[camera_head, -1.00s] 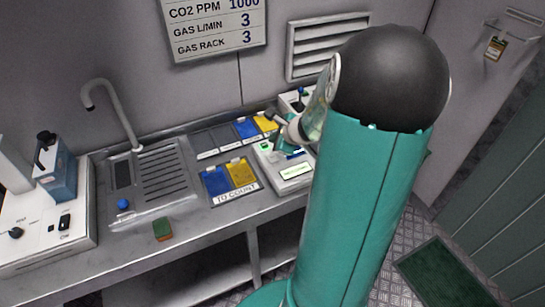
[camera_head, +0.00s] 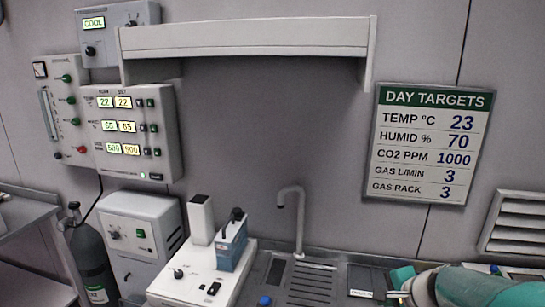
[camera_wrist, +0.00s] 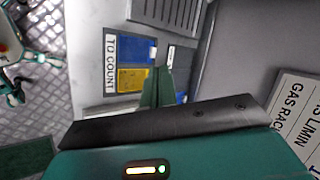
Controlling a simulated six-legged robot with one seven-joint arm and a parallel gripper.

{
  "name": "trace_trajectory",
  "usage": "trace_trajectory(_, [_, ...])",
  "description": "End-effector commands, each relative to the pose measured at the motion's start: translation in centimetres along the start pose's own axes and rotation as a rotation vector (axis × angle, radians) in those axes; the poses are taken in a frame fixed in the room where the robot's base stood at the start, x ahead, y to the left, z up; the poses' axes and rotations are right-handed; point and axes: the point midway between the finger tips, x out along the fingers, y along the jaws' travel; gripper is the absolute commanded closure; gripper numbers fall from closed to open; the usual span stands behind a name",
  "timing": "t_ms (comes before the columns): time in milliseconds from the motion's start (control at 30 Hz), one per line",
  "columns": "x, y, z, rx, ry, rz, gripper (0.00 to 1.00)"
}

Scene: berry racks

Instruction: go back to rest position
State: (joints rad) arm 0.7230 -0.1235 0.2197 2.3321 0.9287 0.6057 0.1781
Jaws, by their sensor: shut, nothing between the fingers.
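My gripper (camera_wrist: 160,84) shows in the wrist view as green fingers held together. It is shut and empty. Beyond the fingertips lie the yellow and blue trays (camera_wrist: 132,79) with the "TO COUNT" label (camera_wrist: 111,62). I cannot tell the exact gap to them; the fingers partly cover this area. In the head view, part of my arm (camera_head: 480,287) reaches in at the bottom right corner. My fingers are not visible there.
A sink tap (camera_head: 299,215) and a white device with a blue block (camera_head: 232,247) stand on the counter. A shelf (camera_head: 245,38) and the "DAY TARGETS" sign (camera_head: 428,143) are on the wall. A gas cylinder (camera_head: 92,262) stands at left.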

Motion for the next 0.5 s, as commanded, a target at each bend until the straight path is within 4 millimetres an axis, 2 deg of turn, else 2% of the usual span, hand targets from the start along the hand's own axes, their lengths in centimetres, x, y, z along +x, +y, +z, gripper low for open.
trace_trajectory(33, [-1.0, -0.5, 2.7, -0.136, -0.018, 0.020, 1.00])
trace_trajectory(200, [-4.5, 0.2, 9.4, -0.556, -0.060, 0.100, 1.00])
trace_trajectory(300, [-6.8, 1.3, 12.2, -0.791, -0.069, 0.142, 1.00])
trace_trajectory(400, [-9.1, 2.6, 14.3, -1.013, -0.069, 0.181, 1.00])
trace_trajectory(500, [-11.2, 3.9, 15.5, -1.202, -0.056, 0.213, 1.00])
